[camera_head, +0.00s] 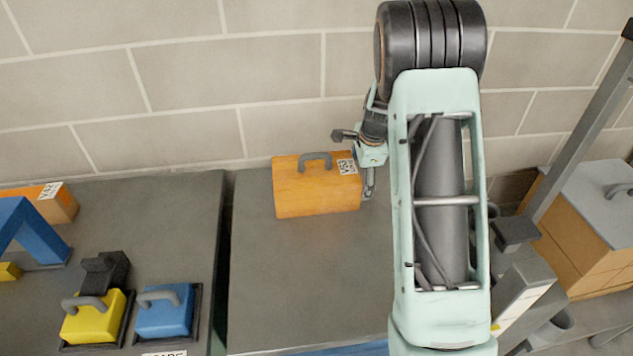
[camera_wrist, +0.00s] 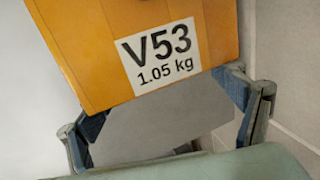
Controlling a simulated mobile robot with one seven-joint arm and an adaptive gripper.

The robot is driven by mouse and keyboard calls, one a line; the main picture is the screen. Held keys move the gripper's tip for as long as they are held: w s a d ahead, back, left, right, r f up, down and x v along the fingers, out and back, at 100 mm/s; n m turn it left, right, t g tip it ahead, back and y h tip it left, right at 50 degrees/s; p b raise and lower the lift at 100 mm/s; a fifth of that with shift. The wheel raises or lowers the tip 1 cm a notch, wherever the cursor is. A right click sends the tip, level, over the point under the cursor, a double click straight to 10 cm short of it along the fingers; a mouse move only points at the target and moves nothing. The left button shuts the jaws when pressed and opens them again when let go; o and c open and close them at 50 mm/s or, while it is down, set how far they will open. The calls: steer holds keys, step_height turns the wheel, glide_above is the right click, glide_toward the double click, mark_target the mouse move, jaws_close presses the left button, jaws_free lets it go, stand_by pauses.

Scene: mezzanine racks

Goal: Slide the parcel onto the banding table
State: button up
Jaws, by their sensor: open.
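An orange parcel (camera_head: 300,197) with a grey handle on top and a white label stands upright on the grey right-hand table (camera_head: 300,290), near the wall. In the wrist view the orange parcel (camera_wrist: 100,40) fills the top, and its label reads V53, 1.05 kg. My gripper (camera_head: 368,183) is at the parcel's right end, partly hidden by my arm. In the wrist view my gripper (camera_wrist: 160,122) is open, with a finger on each side and the parcel's lower edge just beyond; I cannot tell whether they touch. No readable sign marks which table is the banding table.
A left-hand grey table (camera_head: 160,210) stands across a narrow dark gap. It holds a yellow box (camera_head: 92,322), a blue box (camera_head: 165,315), a blue frame (camera_head: 25,235) and another orange box (camera_head: 50,203). A brick wall (camera_head: 190,75) runs behind. A grey post (camera_head: 580,130) stands at right.

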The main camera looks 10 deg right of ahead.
mark_target(302, 157)
steer(key=shift+a+p, duration=1.95)
steer(key=shift+a, duration=6.15)
steer(key=shift+a+p, duration=0.35)
steer(key=shift+a, duration=1)
steer(key=shift+d, duration=0.1)
steer(key=shift+d+b, duration=0.45)
steer(key=shift+d, duration=1.05)
step_height(302, 157, up, 13)
steer(key=p, duration=0.9)
steer(key=shift+a, duration=0.1)
